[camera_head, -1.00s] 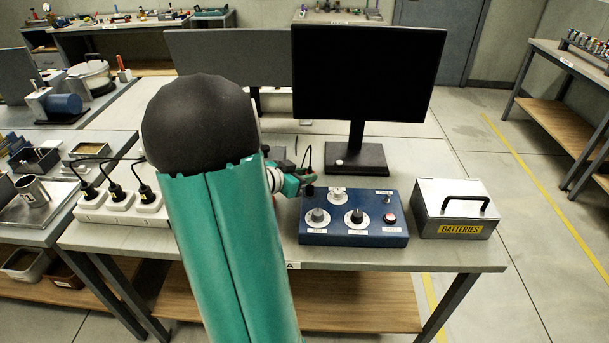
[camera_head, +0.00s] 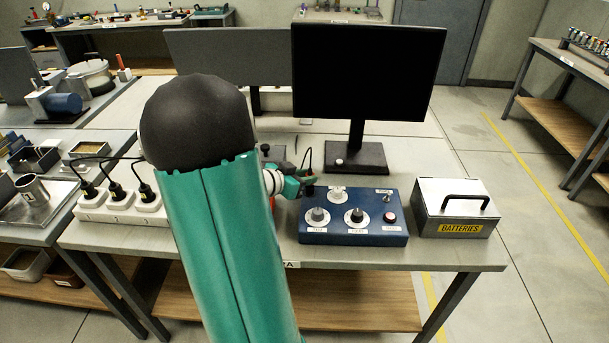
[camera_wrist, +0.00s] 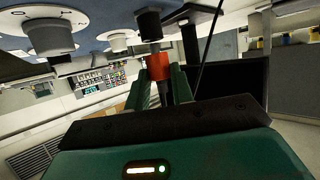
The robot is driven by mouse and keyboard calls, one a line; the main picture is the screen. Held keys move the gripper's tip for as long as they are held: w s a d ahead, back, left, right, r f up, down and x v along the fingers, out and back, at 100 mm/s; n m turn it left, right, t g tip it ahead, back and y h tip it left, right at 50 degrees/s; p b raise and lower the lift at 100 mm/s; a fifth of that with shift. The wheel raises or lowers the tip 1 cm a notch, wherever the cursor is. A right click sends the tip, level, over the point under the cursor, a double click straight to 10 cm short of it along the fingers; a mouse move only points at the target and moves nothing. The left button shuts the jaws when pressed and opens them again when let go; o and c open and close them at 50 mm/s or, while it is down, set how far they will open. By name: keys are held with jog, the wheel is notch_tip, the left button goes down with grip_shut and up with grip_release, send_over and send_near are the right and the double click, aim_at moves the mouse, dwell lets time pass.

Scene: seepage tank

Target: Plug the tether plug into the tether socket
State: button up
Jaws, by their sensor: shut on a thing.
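My gripper (camera_wrist: 162,88) is shut on the tether plug (camera_wrist: 158,67), whose orange-red collar shows between the green fingers in the wrist view. In the head view my gripper (camera_head: 300,182) is at the back left corner of the blue control box (camera_head: 352,238). The plug is too small to make out clearly there.
Knobs (camera_head: 317,217) stand on the control box close to my gripper. A monitor (camera_head: 368,75) stands behind it and a grey batteries case (camera_head: 455,208) to its right. A power strip (camera_head: 120,207) with black plugs lies to the left. A thin black cable (camera_wrist: 207,50) passes beside the plug.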

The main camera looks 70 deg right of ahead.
jog(key=shift+f, duration=0.7)
jog(key=o, duration=1)
jog(key=shift+o, duration=0.2)
jog(key=v, duration=1.3)
jog(key=shift+a, duration=0.35)
jog(key=shift+w+r, duration=0.1)
jog(key=shift+w, duration=0.05)
jog(key=w+a+r+n+t+y, duration=0.3)
jog(key=a+n, duration=0.5)
jog(key=a, duration=0.5)
jog(key=w+a+r+n+t+y, duration=0.3)
jog(key=a+n, duration=0.5)
jog(key=a, duration=0.6)
jog(key=w+a+r+n+t+y, duration=0.3)
jog(key=a+n+t+y, duration=0.2)
jog(key=a, duration=0.9)
jog(key=n+t, duration=0.1)
jog(key=n, duration=0.2)
jog(key=shift+r+t, duration=0.2)
jog(key=shift+t, duration=0.2)
